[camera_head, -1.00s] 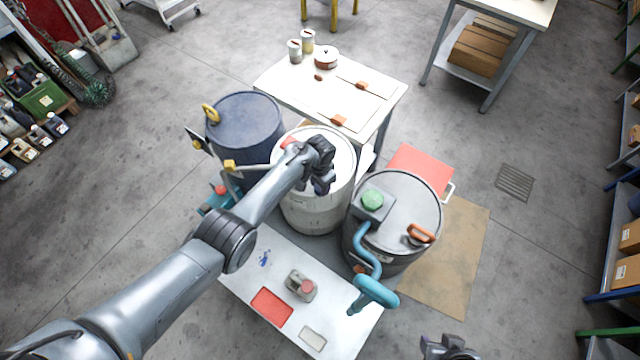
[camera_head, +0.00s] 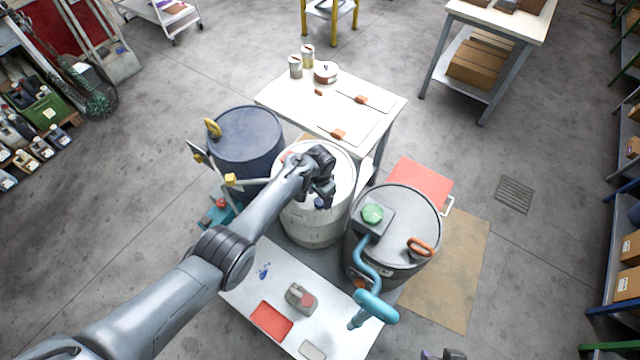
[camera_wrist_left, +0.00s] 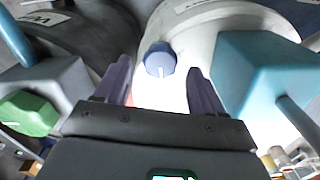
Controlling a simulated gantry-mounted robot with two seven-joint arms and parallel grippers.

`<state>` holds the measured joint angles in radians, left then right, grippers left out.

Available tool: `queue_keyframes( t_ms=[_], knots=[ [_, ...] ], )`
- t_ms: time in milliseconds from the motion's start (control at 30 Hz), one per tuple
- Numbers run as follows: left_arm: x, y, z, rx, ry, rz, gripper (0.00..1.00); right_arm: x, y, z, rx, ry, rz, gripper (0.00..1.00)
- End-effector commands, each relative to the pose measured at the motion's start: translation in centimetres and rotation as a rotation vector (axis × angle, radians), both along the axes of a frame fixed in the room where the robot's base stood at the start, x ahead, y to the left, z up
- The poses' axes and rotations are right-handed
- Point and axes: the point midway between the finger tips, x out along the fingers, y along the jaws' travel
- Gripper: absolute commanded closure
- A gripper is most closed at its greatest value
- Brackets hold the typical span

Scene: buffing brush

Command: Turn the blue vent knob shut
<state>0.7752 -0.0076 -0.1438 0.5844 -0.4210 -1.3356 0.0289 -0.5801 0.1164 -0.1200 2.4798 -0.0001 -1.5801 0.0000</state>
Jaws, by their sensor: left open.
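The blue vent knob (camera_wrist_left: 160,58) sits on the white drum. Its white mark points toward the bottom of the left wrist view. In the head view the knob (camera_head: 320,203) shows partly beside my left gripper (camera_head: 325,192), over the drum's top. In the left wrist view my left gripper (camera_wrist_left: 158,80) is open and empty. Its fingers lie to either side of the knob in the picture, with the knob a little beyond the tips; I see no contact. My right gripper (camera_head: 443,355) barely shows at the bottom edge, so its jaws cannot be read.
The white drum (camera_head: 305,229) stands between a blue drum (camera_head: 250,150) and a grey drum (camera_head: 405,205). The grey drum carries a green knob (camera_head: 372,213) and a teal pipe (camera_head: 368,265). A teal box (camera_wrist_left: 262,75) is close beside the left gripper.

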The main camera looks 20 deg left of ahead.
Motion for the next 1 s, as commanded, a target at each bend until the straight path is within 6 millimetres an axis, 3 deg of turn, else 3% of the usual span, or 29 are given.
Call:
queue_keyframes(
  t_ms=[33, 300, 500, 1000],
  knots=[
    [0.0, 0.1, 1.3, 0.000, -0.002, 0.001, 0.31, 0.0, 0.0, 0.8, -0.002, 0.000, 0.002, 0.57],
    [0.0, 0.0, 5.7, -0.001, -0.003, 0.001, 0.31, 0.0, -0.2, 1.7, -0.008, 0.000, 0.006, 0.57],
    [0.0, 0.0, 7.9, -0.001, -0.002, 0.001, 0.31, 0.0, -0.2, 1.9, -0.008, 0.000, 0.006, 0.57],
    [0.0, 0.0, 8.8, 0.000, 0.000, 0.000, 0.31, 0.0, 0.0, 1.9, 0.000, 0.000, 0.000, 0.57]
  ],
)
